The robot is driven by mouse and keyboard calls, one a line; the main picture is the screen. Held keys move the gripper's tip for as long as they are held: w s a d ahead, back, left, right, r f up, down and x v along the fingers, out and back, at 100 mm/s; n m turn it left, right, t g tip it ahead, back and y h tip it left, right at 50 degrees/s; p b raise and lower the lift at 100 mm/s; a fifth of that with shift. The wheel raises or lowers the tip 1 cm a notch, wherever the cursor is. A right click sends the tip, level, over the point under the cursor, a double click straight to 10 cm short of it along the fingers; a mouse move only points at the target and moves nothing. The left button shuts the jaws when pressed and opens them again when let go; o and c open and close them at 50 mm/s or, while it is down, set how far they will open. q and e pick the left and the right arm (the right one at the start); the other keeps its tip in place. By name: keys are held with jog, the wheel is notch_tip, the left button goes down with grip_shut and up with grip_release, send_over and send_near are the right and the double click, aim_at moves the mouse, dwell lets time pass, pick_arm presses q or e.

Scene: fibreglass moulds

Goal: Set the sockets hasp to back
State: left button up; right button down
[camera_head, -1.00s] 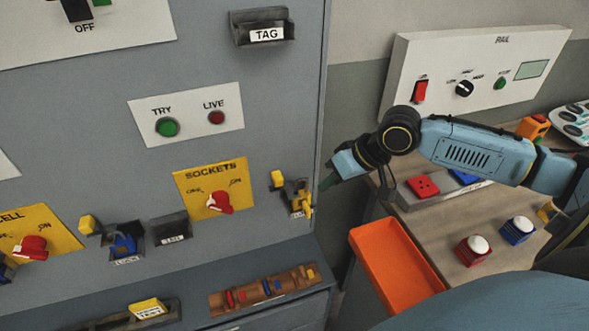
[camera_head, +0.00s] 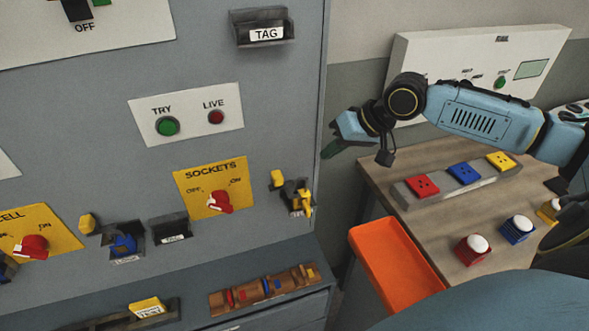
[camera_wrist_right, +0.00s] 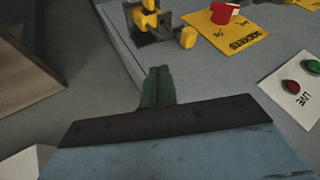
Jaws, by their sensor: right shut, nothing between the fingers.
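The yellow SOCKETS plate (camera_head: 205,178) with its red switch knob (camera_head: 219,202) is on the grey cabinet front. To its right is a small yellow block (camera_head: 277,179), which I take to be the hasp's tab, beside a dark bracket holding a yellow piece (camera_head: 305,200). The block (camera_wrist_right: 188,37) and bracket (camera_wrist_right: 148,36) also show in the wrist view; how the hasp is set is hard to tell. My right gripper (camera_head: 328,153) is off the cabinet's right edge, up and right of the bracket, apart from it. Its green fingers (camera_wrist_right: 158,87) are shut and empty. My left gripper is out of view.
A TRY/LIVE plate (camera_head: 186,115) and a TAG holder (camera_head: 264,32) are above. A ledge with a brown rack (camera_head: 262,289) juts out below. An orange tray (camera_head: 395,268) and a wooden table (camera_head: 448,225) with buttons are at right.

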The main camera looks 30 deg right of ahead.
aim_at(274, 179)
jog(key=x, duration=0.8)
jog(key=shift+a, duration=0.1)
jog(key=a, duration=0.2)
jog(key=shift+w+a+r, duration=0.2)
jog(key=shift+w+a, duration=0.05)
jog(key=shift+w, duration=0.05)
jog(key=shift+w+a+p, duration=0.1)
jog(key=shift+a+p, duration=0.2)
jog(key=shift+a, duration=0.25)
jog(key=shift+a, duration=0.1)
jog(key=a+p, duration=0.2)
jog(key=w+a+p, duration=0.1)
jog(key=a+p, duration=0.1)
jog(key=p, duration=0.1)
jog(key=shift+a+r, duration=0.15)
jog(key=shift+a, duration=0.1)
jog(key=shift+w+a+f, duration=0.1)
jog(key=shift+a+f, duration=0.1)
jog(key=shift+a, duration=0.15)
